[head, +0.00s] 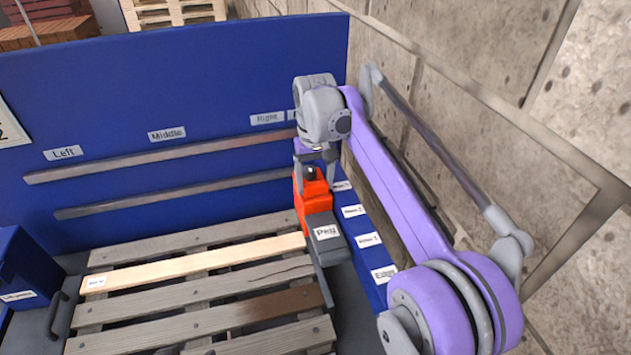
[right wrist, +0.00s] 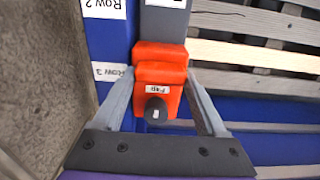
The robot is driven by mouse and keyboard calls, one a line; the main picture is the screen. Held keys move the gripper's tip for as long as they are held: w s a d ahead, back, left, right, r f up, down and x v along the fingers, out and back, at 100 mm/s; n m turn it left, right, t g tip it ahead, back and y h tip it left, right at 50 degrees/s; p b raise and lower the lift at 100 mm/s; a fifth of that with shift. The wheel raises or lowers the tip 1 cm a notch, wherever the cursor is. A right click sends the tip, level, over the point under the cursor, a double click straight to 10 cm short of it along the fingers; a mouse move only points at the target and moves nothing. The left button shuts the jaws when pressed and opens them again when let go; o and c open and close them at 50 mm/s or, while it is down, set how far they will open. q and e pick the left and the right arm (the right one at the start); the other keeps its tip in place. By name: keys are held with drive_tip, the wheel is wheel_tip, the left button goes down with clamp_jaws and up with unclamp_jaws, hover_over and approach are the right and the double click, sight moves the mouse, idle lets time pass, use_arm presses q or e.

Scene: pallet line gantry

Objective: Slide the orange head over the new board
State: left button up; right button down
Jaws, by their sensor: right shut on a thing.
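The orange head (head: 314,194) stands at the right end of the pallet, beside the blue labelled rail. A dark grey block (head: 326,242) with a white label extends from its near side. My right gripper (head: 315,168) is shut on the orange head; in the right wrist view its two fingers (right wrist: 160,85) lie on either side of the orange body (right wrist: 160,72), around a dark knob (right wrist: 156,110). The new board (head: 200,262) is the pale plank across the pallet, with a small label at its left end. Its right end lies close to the grey block. My left gripper is out of view.
The blue rail (head: 361,224) carries row labels and an Edge label. Older grey slats (head: 190,310) and a dark-stained patch lie nearer on the pallet. A blue panel (head: 225,80) with Left, Middle and Right labels and two bars stands behind. A concrete wall (head: 470,50) bounds the right.

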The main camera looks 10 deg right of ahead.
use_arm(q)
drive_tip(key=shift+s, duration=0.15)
use_arm(e)
drive_tip(key=shift+s, duration=0.1)
unclamp_jaws()
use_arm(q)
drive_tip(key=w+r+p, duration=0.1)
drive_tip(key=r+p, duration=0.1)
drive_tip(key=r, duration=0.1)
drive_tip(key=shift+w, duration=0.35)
use_arm(e)
wheel_tip(320, 180, up, 11)
